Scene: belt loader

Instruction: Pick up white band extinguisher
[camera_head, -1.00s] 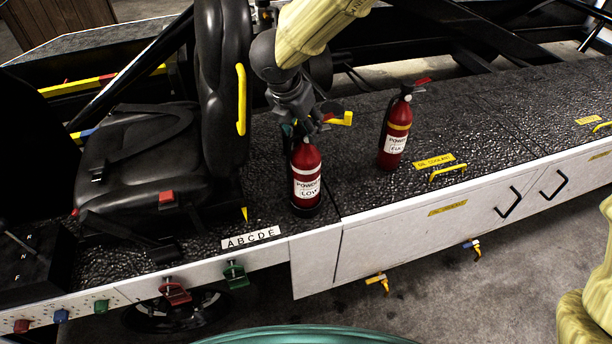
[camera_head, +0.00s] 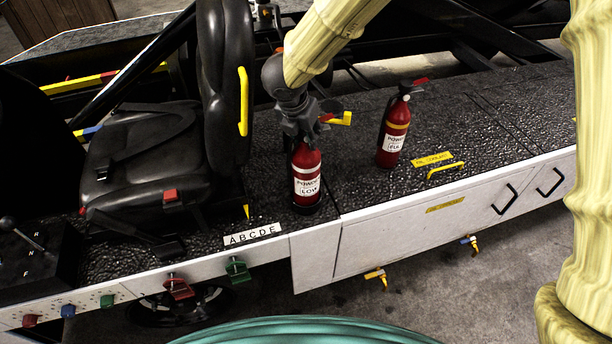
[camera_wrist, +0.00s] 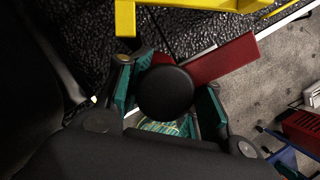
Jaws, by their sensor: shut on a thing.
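The white band extinguisher (camera_head: 307,188) is red with a white band above its label. It stands upright on the black textured deck, just right of the seat. My gripper (camera_head: 301,138) comes down from above and is shut on its top, hiding much of the valve. In the wrist view, the teal-padded fingers of my gripper (camera_wrist: 165,100) lie on both sides of the extinguisher's round black top (camera_wrist: 165,92). Its red lever (camera_wrist: 222,60) sticks out to the upper right. I cannot see a gap under the extinguisher's base.
A second extinguisher (camera_head: 394,135) with a yellow band stands to the right. The black seat (camera_head: 140,150) is close on the left. A yellow handle (camera_head: 445,170) is on the deck, and a yellow piece (camera_head: 342,119) shows beside my gripper. Deck farther right is clear.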

